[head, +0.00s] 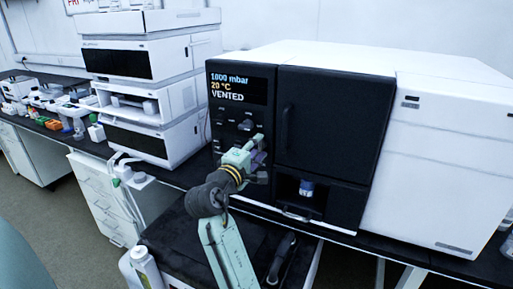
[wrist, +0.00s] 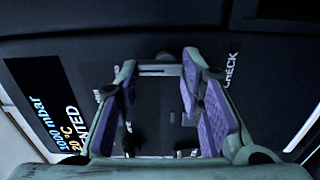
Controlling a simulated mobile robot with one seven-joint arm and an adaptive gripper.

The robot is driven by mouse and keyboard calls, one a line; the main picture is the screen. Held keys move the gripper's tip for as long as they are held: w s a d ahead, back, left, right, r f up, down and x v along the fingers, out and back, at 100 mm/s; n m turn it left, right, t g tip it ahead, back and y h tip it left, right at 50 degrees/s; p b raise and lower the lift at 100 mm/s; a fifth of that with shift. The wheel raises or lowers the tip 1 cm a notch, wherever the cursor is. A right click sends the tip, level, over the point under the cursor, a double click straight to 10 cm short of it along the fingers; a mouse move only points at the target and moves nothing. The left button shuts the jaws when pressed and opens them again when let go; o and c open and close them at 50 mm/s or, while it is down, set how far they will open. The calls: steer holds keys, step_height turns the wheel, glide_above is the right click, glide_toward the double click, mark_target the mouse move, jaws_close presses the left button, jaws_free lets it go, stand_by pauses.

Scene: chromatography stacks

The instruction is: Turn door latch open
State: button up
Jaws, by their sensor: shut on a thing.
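The instrument's black front has a dark door (head: 333,125) with a vertical handle (head: 286,126); the door looks closed. My gripper (head: 259,143) is at the black control panel, left of the door and below the lit display. In the wrist view my gripper (wrist: 160,66) has its purple-padded fingers either side of a small dark latch (wrist: 165,57) with a grey bar just below it. It is shut on this latch, with a wide gap between the pads. In the head view the gripper hides the latch. I cannot tell how far the latch is turned.
The display (head: 240,88) reads 1000 mbar, 20 °C, VENTED. Dark knobs (head: 246,125) sit on the panel above my gripper. A small blue-and-white container (head: 307,188) is in the opening below the door. A stack of white modules (head: 150,90) stands at left.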

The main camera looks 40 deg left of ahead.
steer(key=shift+n, duration=0.3)
steer(key=o, duration=1.2)
steer(key=shift+c, duration=0.2)
steer(key=v, duration=1.2)
